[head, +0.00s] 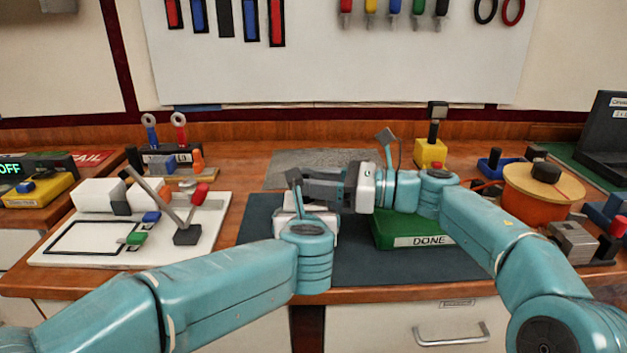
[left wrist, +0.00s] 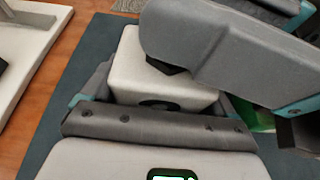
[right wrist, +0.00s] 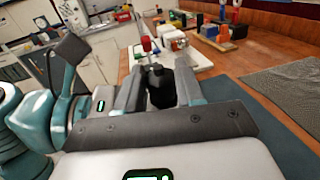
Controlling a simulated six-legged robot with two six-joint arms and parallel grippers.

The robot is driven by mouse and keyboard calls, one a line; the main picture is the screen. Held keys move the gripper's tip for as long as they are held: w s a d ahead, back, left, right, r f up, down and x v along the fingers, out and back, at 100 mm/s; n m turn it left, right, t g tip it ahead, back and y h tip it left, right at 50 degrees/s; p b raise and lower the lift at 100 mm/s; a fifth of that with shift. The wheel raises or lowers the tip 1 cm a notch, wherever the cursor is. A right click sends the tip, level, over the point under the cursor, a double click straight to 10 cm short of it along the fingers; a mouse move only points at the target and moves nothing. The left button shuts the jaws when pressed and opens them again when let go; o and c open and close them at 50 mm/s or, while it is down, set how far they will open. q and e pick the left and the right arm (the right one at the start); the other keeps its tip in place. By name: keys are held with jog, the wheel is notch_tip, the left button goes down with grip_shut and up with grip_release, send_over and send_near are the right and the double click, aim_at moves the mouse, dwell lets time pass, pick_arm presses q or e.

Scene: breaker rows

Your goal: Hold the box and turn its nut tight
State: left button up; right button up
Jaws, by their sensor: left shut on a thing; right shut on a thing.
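The white box (left wrist: 128,62) sits between the fingers of my left gripper (left wrist: 165,92), which is shut on it over the dark mat. In the head view my left gripper (head: 303,212) and the box are mostly hidden by my arms. The black nut (right wrist: 160,88) is between the fingers of my right gripper (right wrist: 160,78), which is shut on it. In the left wrist view the nut (left wrist: 166,66) shows as a dark edge at the box's top, under the right gripper's grey finger. In the head view my right gripper (head: 318,186) reaches in sideways from the right.
A green DONE tray (head: 395,236) stands on the dark mat (head: 350,262), just right of the grippers. A white board (head: 75,255) with a lever lies to the left. An orange spool (head: 540,198) and a yellow block (head: 430,153) are to the right.

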jog(key=o, duration=1.1)
jog(key=shift+c, duration=0.2)
jog(key=v, duration=1.2)
